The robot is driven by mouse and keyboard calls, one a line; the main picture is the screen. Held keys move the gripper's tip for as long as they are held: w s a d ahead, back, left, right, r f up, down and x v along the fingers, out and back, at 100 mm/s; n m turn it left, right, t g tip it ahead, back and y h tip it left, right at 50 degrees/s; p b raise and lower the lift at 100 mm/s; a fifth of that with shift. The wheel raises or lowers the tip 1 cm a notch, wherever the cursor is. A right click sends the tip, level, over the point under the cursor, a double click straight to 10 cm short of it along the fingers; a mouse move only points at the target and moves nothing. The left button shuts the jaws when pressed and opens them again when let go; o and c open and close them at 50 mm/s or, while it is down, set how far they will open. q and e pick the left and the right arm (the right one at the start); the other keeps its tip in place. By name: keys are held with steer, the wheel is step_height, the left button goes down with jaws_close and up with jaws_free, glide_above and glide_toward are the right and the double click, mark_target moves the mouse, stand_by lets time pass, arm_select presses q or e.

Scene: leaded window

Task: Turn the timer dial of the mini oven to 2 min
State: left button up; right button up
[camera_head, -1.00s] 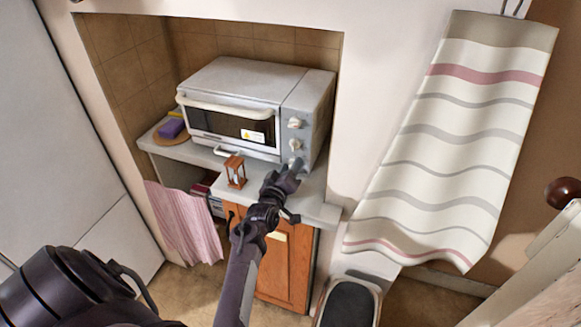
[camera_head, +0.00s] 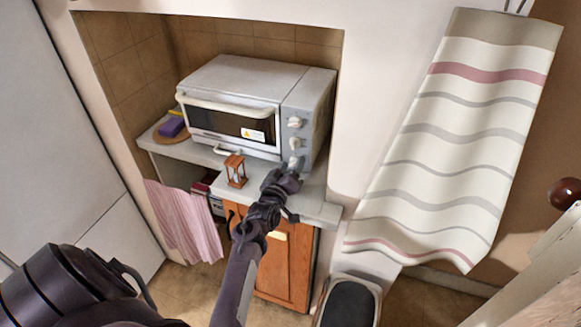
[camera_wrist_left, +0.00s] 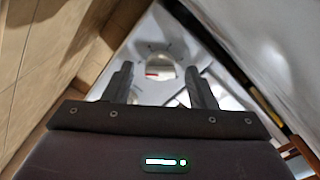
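The mini oven (camera_head: 245,80) stands on a counter in an alcove. Its right-hand panel carries light knobs in a column: a top knob (camera_head: 295,122), a middle knob (camera_head: 296,143) and a lowest knob (camera_head: 296,161). My left gripper (camera_head: 291,168) is at the lowest knob and partly hides it. In the left wrist view my left gripper (camera_wrist_left: 160,85) has its fingers apart. A round dial with tick marks (camera_wrist_left: 160,70) shows between and beyond them, with gaps at both sides. I cannot read its setting. My right gripper is not in view.
A small hourglass (camera_head: 235,171) stands on the counter (camera_head: 312,205) left of the gripper. A striped towel (camera_head: 455,140) hangs at right, and a pedal bin (camera_head: 349,303) stands below.

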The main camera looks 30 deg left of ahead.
arm_select(q)
steer(key=shift+s, duration=0.1)
steer(key=shift+s+r, duration=0.1)
steer(key=shift+s, duration=0.1)
steer(key=p+v, duration=0.4)
steer(key=v, duration=0.2)
steer(key=shift+s+r, duration=0.1)
steer(key=shift+s, duration=0.1)
steer(key=shift+s+d+p, duration=0.15)
steer(key=shift+s+p, duration=0.25)
steer(key=shift+s, duration=0.1)
steer(key=shift+f, duration=0.2)
